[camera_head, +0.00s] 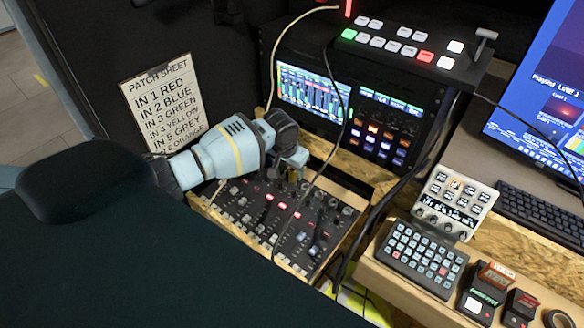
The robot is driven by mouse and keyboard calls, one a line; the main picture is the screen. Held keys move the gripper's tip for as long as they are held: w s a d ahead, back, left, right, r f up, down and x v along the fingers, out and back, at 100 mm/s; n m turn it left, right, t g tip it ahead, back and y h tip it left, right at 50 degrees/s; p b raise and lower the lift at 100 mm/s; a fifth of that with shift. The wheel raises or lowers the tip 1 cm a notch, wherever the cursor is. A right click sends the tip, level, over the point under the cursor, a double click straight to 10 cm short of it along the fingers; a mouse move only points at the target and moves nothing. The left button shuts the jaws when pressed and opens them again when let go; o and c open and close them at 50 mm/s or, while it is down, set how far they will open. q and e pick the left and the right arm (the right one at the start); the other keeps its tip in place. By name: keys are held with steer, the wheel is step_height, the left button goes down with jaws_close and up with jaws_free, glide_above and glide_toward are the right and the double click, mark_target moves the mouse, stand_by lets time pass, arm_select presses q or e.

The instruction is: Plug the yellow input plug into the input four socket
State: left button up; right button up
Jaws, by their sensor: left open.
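My left gripper (291,164) reaches in from the left, open, above the back left part of a black audio mixer (278,218). Small knobs or sockets line the mixer's back edge, partly hidden by the gripper. I cannot make out the yellow input plug or which socket is input four. A patch sheet (157,100) on the left wall lists "IN 4 YELLOW". My right gripper is not in view.
A rack with two screens (309,96) stands behind the mixer. A pale cable (272,60) and dark cables (335,75) hang across the area. Right are a button pad (422,257), control panel (453,203), keyboard (540,215) and monitor (540,100). A video switcher (390,45) sits on top.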

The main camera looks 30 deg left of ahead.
arm_select(q)
steer(key=p+v, duration=0.1)
steer(key=v, duration=0.6)
steer(key=shift+r, duration=0.4)
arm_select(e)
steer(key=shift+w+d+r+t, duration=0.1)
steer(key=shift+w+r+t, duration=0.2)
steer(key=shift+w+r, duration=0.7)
arm_select(q)
steer(key=shift+s, duration=0.15)
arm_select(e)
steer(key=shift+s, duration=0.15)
arm_select(q)
steer(key=shift+f, duration=0.1)
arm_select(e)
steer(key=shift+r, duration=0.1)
